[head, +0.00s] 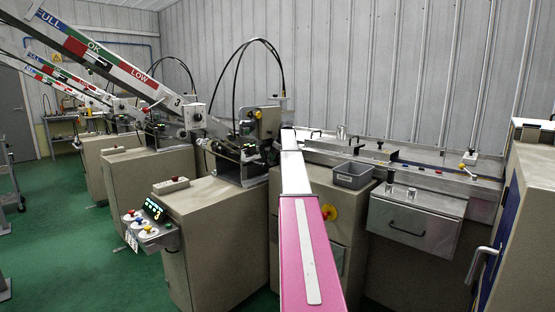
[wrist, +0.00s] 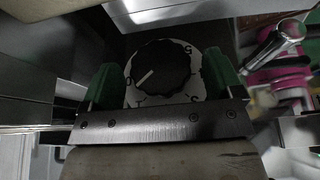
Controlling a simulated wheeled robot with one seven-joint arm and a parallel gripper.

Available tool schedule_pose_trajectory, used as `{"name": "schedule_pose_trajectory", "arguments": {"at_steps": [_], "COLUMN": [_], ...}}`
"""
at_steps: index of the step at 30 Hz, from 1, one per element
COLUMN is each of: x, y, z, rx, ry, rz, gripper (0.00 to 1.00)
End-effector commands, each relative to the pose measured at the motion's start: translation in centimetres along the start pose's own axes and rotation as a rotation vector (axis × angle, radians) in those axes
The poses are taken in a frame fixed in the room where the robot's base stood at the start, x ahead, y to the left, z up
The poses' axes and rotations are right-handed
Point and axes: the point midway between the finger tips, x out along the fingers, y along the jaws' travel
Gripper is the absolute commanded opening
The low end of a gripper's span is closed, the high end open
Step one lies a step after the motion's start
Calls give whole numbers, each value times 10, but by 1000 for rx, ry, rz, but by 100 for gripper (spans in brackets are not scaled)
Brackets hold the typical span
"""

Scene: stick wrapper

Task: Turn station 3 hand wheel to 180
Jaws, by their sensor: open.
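In the wrist view a round black knob (wrist: 161,67) with a white pointer line sits on a white dial plate (wrist: 136,96) with dark marks. The line points to the lower left. I take it for the hand wheel. My gripper (wrist: 159,75) is open, with one green finger on each side of the dial. I cannot tell whether the fingers touch it. In the head view, station 3 (head: 221,204) stands left of my pink arm, below the sloped magazine (head: 103,57) marked 3. My gripper is not clear there, at the arm's far end.
A control box with coloured buttons (head: 146,222) juts from the station's front left. A grey bin (head: 352,175) and a long metal bench (head: 425,173) lie right of my arm. A tall cabinet (head: 526,215) stands at the far right. The green floor (head: 62,245) is clear at left.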

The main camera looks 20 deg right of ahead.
Motion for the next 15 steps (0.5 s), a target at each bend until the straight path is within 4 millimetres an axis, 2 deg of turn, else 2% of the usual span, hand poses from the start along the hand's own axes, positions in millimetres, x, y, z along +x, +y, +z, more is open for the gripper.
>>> {"name": "schedule_pose_trajectory", "arguments": {"at_steps": [3, 10, 11, 15], "x": [9, 10, 10, 10], "y": [0, 0, 0, 0], "z": [3, 3, 3, 3], "rx": [1, 1, 1, 1], "ry": [-1, -1, -1, -1], "rz": [-1, 0, 0, -1], "gripper": [86, 86, 82, 37]}}
